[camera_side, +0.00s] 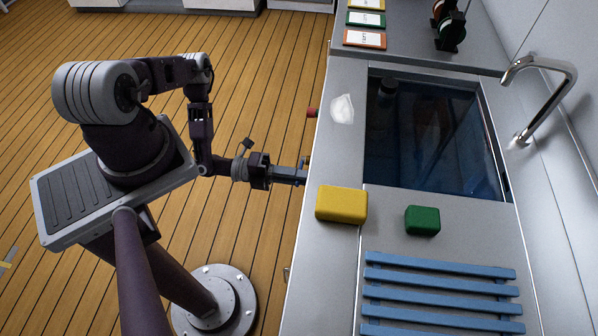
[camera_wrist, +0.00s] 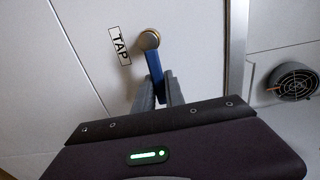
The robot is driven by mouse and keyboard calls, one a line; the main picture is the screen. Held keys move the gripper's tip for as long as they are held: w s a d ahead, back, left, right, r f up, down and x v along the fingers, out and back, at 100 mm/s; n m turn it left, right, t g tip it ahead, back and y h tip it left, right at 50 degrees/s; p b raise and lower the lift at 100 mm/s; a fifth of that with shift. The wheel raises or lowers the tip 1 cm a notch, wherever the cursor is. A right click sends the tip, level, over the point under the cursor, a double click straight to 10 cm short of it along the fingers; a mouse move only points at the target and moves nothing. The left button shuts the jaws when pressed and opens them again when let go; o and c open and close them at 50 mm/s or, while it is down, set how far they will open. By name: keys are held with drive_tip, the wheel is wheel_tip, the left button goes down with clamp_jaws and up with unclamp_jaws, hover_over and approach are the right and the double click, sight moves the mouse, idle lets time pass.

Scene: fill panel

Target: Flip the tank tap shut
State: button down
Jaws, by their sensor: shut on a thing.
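The tank tap has a round brass hub (camera_wrist: 149,40) and a blue lever (camera_wrist: 155,66) on a pale panel, beside a "TAP" label (camera_wrist: 120,46). In the wrist view the lever runs from the hub down between my fingers. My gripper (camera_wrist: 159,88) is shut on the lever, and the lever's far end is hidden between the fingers. In the side view my gripper (camera_side: 301,175) reaches the counter's front face from the left, just below the small brass hub (camera_side: 306,160). The lever is hard to make out there.
The tank (camera_side: 430,135) is sunk in the grey counter, with a curved faucet (camera_side: 545,90) behind it. A red knob (camera_side: 312,112) sticks out of the front face. A yellow block (camera_side: 341,204), green block (camera_side: 422,220) and blue rack (camera_side: 440,292) lie on top. A round vent (camera_wrist: 293,81) shows at right.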

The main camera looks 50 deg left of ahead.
drive_tip(key=c, duration=1.4)
unclamp_jaws()
drive_tip(key=v, duration=0.7)
drive_tip(key=shift+s+a, duration=0.1)
